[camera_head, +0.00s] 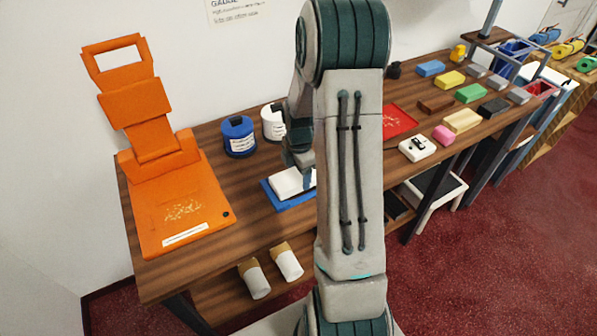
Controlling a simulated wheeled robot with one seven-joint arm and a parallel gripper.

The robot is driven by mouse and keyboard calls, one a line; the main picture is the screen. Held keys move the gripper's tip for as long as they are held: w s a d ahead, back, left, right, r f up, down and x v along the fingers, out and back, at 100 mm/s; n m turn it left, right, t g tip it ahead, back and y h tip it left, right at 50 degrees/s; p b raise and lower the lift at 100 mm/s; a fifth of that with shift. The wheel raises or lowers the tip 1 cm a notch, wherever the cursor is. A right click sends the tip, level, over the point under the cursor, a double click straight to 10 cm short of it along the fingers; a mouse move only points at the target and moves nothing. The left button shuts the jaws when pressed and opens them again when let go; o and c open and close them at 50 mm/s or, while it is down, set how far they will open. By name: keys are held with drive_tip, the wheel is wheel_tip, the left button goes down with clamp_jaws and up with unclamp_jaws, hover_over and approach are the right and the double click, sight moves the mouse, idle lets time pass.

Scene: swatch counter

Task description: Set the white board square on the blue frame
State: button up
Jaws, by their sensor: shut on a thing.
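The white board (288,183) is a small pale slab on the wooden counter's left half. It is on or just above the blue frame (271,197), whose blue edge shows at its left and front. I cannot tell whether the two touch or are squarely lined up. My gripper (305,178) is at the board's right end, shut on it, with its fingers partly hidden. My arm's upright link hides the right end of the board and frame.
An orange stand (178,205) fills the left end of the counter (240,245). A blue can (238,137) and a white can (273,123) stand behind the board. A red tray (398,121) and several coloured blocks lie right of my arm.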

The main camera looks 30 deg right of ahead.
drive_tip(key=shift+f+b, duration=0.5)
drive_tip(key=shift+f, duration=0.1)
idle(1.3)
drive_tip(key=o, duration=1.1)
drive_tip(key=shift+o, duration=0.2)
wheel_tip(320, 180, up, 14)
drive_tip(key=b, duration=0.1)
